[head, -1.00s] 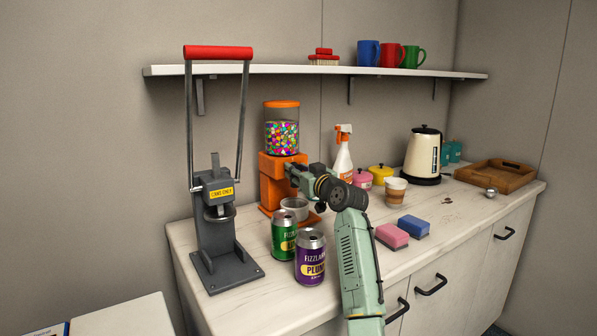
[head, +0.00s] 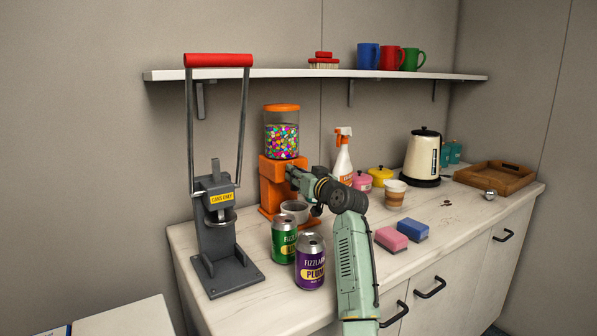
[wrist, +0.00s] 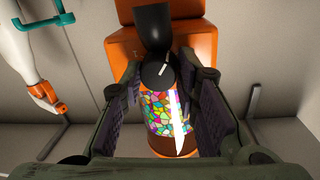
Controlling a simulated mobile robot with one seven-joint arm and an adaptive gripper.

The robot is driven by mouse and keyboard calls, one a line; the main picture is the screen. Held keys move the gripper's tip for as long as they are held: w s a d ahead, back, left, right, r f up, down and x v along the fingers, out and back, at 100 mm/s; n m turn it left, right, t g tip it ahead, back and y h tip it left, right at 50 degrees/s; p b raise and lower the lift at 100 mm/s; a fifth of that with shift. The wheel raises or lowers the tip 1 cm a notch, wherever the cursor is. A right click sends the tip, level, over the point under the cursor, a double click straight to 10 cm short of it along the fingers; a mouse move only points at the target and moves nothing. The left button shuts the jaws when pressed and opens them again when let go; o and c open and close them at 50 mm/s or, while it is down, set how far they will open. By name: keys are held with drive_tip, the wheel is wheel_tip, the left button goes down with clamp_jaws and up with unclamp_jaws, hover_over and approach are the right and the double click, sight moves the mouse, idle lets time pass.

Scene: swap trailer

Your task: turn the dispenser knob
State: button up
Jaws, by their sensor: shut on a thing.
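The dispenser is an orange stand (head: 271,190) with a clear globe of coloured candies (head: 282,140) and an orange lid. In the wrist view its dark round knob (wrist: 157,76), with a white mark, sits between my fingers, below the black chute (wrist: 153,30) in the picture. My gripper (wrist: 158,82) is shut on the knob, one finger on each side. In the head view my gripper (head: 294,178) reaches the front of the dispenser, and the knob is hidden behind it. A clear bowl (head: 295,209) stands at the dispenser's foot.
A green can (head: 284,240) and a purple can (head: 310,262) stand close in front of the dispenser. A dark lever press (head: 222,250) is to the left. A spray bottle (head: 343,158) is behind my arm. Sponges (head: 391,239) lie to the right.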

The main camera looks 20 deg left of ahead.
drive_tip(key=m+p, duration=0.3)
drive_tip(key=m, duration=0.1)
drive_tip(key=shift+m+g, duration=0.3)
idle(0.4)
drive_tip(key=o, duration=1.2)
drive_tip(key=shift+c, duration=0.2)
drive_tip(key=v, duration=1.2)
